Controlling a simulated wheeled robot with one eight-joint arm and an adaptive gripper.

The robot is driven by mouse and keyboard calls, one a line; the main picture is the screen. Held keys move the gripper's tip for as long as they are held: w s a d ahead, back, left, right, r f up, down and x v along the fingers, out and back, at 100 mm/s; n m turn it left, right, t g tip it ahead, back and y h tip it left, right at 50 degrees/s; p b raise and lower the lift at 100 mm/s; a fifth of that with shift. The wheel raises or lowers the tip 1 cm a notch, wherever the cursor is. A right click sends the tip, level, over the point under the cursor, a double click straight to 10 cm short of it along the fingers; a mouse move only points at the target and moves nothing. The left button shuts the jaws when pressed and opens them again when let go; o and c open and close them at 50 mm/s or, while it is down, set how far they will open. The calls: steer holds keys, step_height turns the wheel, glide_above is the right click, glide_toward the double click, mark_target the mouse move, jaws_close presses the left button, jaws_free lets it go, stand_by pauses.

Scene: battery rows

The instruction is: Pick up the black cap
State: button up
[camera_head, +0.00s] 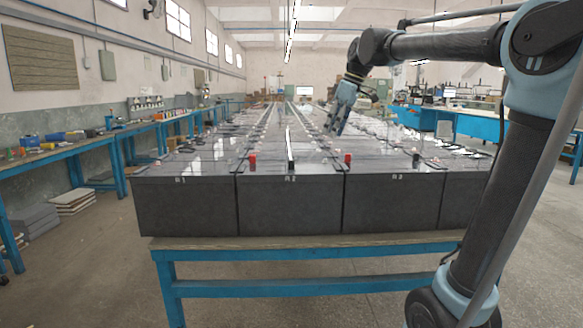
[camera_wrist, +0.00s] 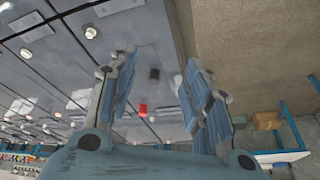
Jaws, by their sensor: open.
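The black cap (camera_head: 416,160) stands near the front edge on the battery marked 3, at the right of the head view. In the wrist view a small dark cap (camera_wrist: 153,74) shows between the spread fingers, on the battery top. My gripper (camera_head: 335,126) hangs above the battery rows, up and to the left of the black cap in the head view. In the wrist view my gripper (camera_wrist: 160,66) is open, with nothing between its fingers but the view of the surface beyond. It appears apart from the cap.
Red caps stand on the batteries (camera_head: 290,206), one at left (camera_head: 252,161) and one in the middle (camera_head: 347,160); one red cap (camera_wrist: 143,110) also shows in the wrist view. A blue-framed table (camera_head: 300,290) carries the batteries. A workbench (camera_head: 60,155) runs along the left wall.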

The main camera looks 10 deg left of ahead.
steer(key=w+a+r+n, duration=0.2)
steer(key=a+r+n, duration=0.15)
steer(key=a, duration=0.35)
glide_toward(291, 165)
steer(key=shift+m+g+y, duration=0.3)
steer(key=shift+m, duration=0.05)
steer(key=x, duration=0.2)
steer(key=w+x, duration=0.1)
steer(key=x, duration=0.2)
steer(key=w+x, duration=0.1)
steer(key=x, duration=0.2)
steer(key=shift+s, duration=0.1)
steer(key=c, duration=0.8)
